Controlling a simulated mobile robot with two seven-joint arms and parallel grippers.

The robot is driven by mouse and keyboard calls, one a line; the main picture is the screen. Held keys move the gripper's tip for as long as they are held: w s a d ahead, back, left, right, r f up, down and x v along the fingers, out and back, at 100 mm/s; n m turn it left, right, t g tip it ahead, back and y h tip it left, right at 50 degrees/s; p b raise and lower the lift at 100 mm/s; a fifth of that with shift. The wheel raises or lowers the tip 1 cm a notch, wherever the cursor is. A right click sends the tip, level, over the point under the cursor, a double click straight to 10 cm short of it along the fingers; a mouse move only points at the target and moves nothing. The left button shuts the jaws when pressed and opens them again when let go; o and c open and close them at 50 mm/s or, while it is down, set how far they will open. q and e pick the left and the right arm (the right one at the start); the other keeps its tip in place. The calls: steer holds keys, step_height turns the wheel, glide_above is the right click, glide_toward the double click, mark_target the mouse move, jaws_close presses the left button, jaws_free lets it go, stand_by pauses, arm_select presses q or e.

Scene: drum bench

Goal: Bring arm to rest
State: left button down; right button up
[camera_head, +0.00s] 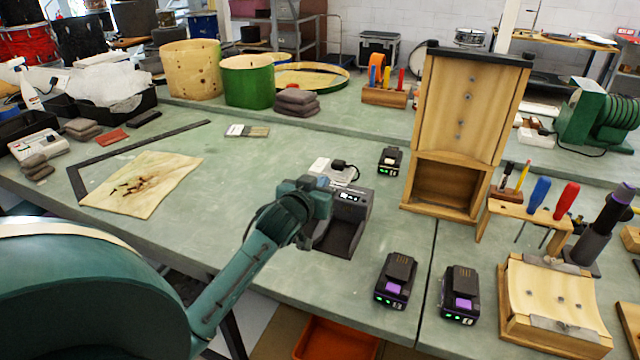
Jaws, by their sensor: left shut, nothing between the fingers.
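My left arm comes in from the lower left, teal with a dark wrist. My left gripper (318,187) is over the middle of the green bench (290,150), right by a black charger (342,238) with a lit display. The gripper is shut and holds nothing. Its fingertips are small and partly hidden by the wrist, and I cannot tell whether it touches the charger. My right arm and right gripper are not in view.
Two batteries with purple marks (396,281) (460,292) stand to the right of the charger. Another battery (390,161) stands behind it. A tall wooden box (462,115) and a screwdriver rack (535,213) are at right. A stained cloth (165,172) lies left.

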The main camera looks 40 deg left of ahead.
arm_select(q)
steer(key=s+d+f+g, duration=0.1)
steer(key=s+d+f, duration=0.2)
steer(key=s, duration=0.1)
steer(key=s+d+f+m+g+h, duration=0.1)
steer(key=s+d+f+g, duration=0.1)
steer(key=s+f, duration=0.2)
steer(key=s+d+f+m+g, duration=0.1)
steer(key=s+d+f+g, duration=0.1)
steer(key=s+d+f, duration=0.1)
steer(key=shift+s+d+f+h, duration=0.2)
steer(key=shift+s+d+h, duration=0.1)
steer(key=shift+s+h, duration=0.15)
steer(key=s+d+f+m+g+h, duration=0.15)
steer(key=s+d+g, duration=0.25)
steer(key=s, duration=0.6)
steer(key=s+d+f+m+g+h, duration=0.1)
steer(key=s+d+f+g, duration=0.3)
steer(key=s, duration=0.6)
steer(key=w+d+f+m+t+h, duration=0.1)
steer(key=w+d+f+t+h, duration=0.1)
steer(key=w+d+f+t, duration=0.3)
steer(key=shift+w+d+f+t+h, duration=0.3)
steer(key=shift+w+d+t, duration=0.5)
steer(key=shift+t, duration=0.8)
